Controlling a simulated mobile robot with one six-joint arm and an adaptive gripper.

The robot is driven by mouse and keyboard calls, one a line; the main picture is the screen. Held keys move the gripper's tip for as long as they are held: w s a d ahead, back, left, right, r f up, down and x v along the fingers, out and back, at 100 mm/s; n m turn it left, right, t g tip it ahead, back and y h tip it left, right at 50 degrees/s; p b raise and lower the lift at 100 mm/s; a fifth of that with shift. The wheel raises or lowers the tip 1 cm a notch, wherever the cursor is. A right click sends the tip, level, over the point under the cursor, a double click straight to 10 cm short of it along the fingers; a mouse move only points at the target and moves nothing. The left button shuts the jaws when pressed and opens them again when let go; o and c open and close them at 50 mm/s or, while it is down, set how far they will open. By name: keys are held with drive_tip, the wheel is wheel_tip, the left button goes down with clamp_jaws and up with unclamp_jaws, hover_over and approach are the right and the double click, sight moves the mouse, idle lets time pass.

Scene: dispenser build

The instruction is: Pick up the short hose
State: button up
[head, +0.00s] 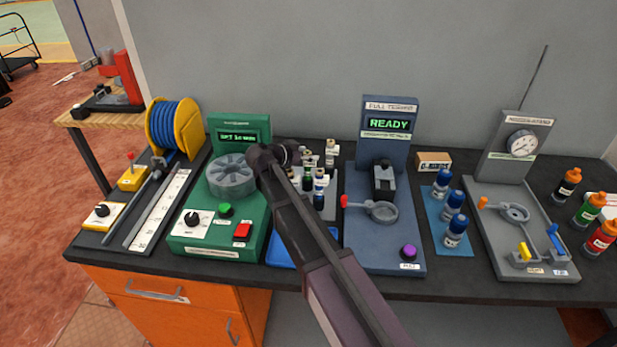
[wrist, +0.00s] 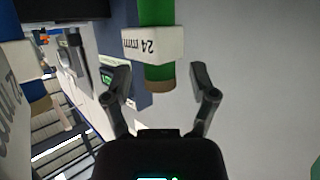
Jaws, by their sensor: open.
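My gripper (wrist: 159,74) is open in the wrist view, with one finger on each side. A green cylinder (wrist: 157,12) with a brownish lower end hangs in the gap between the fingertips, apart from both as far as I can see. A white block labelled 24 mm (wrist: 138,44) sits across it. I cannot tell whether this cylinder is the short hose. In the head view my arm reaches over the bench and hides part of it; the fingers are not clear there. No separate short hose is identifiable in the head view.
A yellow reel (head: 188,128) of blue hose stands at the left by a ruler board (head: 160,212). A green station (head: 190,243), a blue tester (head: 385,255) and a grey gauge stand (head: 550,268) fill the bench. Small vials (head: 319,186) stand beside my arm.

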clamp_jaws()
drive_tip(key=shift+r, duration=0.25)
wheel_tip(320, 180, up, 10)
drive_tip(key=p, duration=1)
drive_tip(key=shift+f, duration=0.25)
drive_tip(key=shift+r, duration=0.1)
idle(0.5)
wheel_tip(320, 180, up, 10)
drive_tip(key=p, duration=0.9)
drive_tip(key=shift+f+p, duration=0.25)
drive_tip(key=shift+p, duration=0.15)
